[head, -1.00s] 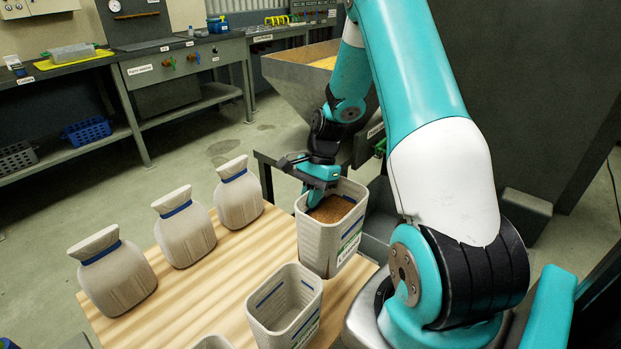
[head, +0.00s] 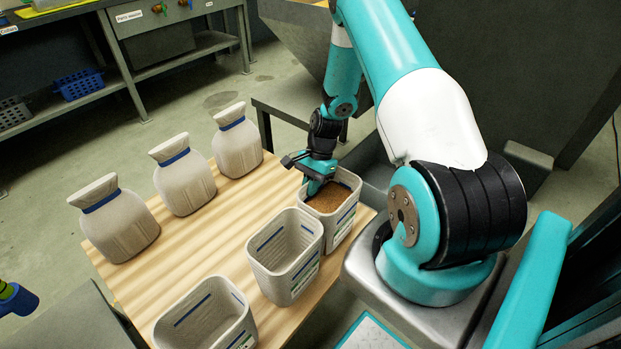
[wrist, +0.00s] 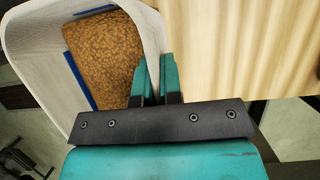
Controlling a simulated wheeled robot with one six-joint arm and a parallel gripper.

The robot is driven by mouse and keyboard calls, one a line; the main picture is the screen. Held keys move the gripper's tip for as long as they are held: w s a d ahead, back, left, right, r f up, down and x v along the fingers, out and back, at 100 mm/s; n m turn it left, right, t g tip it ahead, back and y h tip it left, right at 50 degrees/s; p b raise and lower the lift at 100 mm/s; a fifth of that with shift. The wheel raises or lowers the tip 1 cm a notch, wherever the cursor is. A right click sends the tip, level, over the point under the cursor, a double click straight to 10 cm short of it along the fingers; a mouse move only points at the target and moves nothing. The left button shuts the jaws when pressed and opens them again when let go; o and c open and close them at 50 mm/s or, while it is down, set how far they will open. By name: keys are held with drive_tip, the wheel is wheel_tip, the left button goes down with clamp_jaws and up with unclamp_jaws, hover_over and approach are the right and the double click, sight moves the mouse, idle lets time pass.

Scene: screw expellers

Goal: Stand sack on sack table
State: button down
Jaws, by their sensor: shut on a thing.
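An open light-grey sack (head: 346,222) holding brown grainy meal (head: 328,198) is upright at the right back corner of the wooden sack table (head: 190,250). My gripper (head: 313,186) is shut on the near-left wall of this sack, at its rim. In the wrist view, the fingers (wrist: 159,80) pinch the sack's wall (wrist: 40,80), with the meal (wrist: 110,60) to the left and the table top (wrist: 230,50) to the right. The sack's base is partly hidden, so I cannot tell whether it touches the table.
Two empty open sacks, one in the middle (head: 287,277) and one in front (head: 205,320), stand on the table beside the filled one. Three closed sacks (head: 186,182) line the left side. The table's middle strip is clear. A grey hopper (head: 290,40) stands behind.

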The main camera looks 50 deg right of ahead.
idle(0.3)
drive_tip(key=c, duration=1.7)
unclamp_jaws()
drive_tip(key=shift+f, duration=0.2)
drive_tip(key=o, duration=0.4)
